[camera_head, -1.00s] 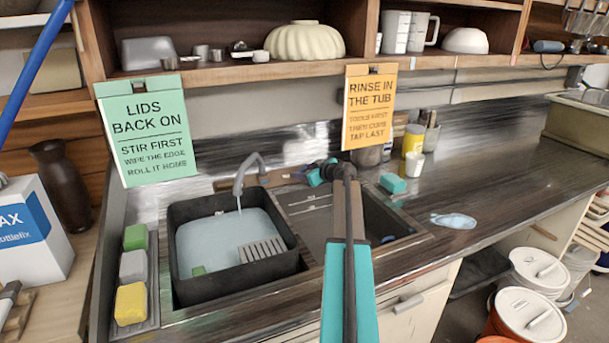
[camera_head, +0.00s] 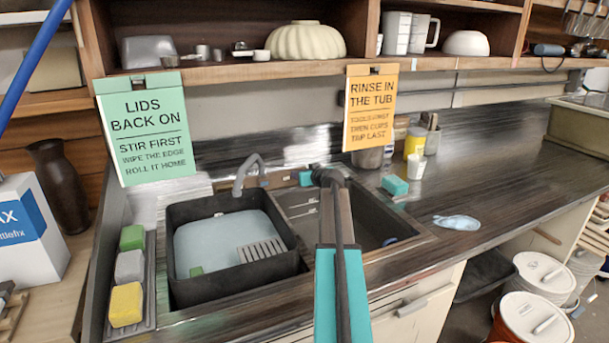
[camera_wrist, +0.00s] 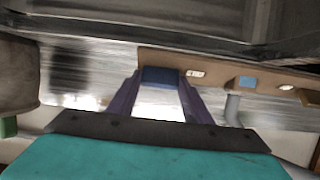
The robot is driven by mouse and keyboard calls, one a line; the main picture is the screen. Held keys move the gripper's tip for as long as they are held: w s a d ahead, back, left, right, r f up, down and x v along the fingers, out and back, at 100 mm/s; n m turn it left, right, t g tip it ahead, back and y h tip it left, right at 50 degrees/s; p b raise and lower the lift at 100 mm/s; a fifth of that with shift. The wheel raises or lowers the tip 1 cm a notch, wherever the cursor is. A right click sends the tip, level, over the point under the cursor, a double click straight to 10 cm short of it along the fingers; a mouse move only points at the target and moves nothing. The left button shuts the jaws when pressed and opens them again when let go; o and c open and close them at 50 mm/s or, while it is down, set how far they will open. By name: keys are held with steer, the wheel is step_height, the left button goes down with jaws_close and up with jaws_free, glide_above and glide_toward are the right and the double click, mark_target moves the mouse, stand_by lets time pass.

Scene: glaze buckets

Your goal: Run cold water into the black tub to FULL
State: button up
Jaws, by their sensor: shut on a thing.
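The black tub (camera_head: 236,285) stands in the left sink basin under the grey spout (camera_head: 240,180). Pale bluish water (camera_head: 215,240) covers much of its inside, below the rim. No stream shows under the spout now. I cannot read a FULL mark. In the wrist view, the purple fingers of my gripper (camera_wrist: 160,92) are shut on a small blue piece (camera_wrist: 160,76) at a tan strip (camera_wrist: 215,68), apparently a tap control. My fingers are hidden in the head view.
A grey slatted piece (camera_head: 262,250) and a small green piece (camera_head: 196,271) show inside the tub. Coloured sponges (camera_head: 126,304) lie in a tray at left. The right basin (camera_head: 375,225) is beside the tub. An orange sign (camera_head: 370,108) hangs above.

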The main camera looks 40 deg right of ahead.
steer(key=o, duration=1.1)
steer(key=shift+c, duration=0.2)
steer(key=shift+s, duration=0.1)
steer(key=b+v, duration=0.2)
steer(key=v, duration=1.1)
steer(key=shift+s, duration=0.35)
steer(key=shift+a, duration=0.1)
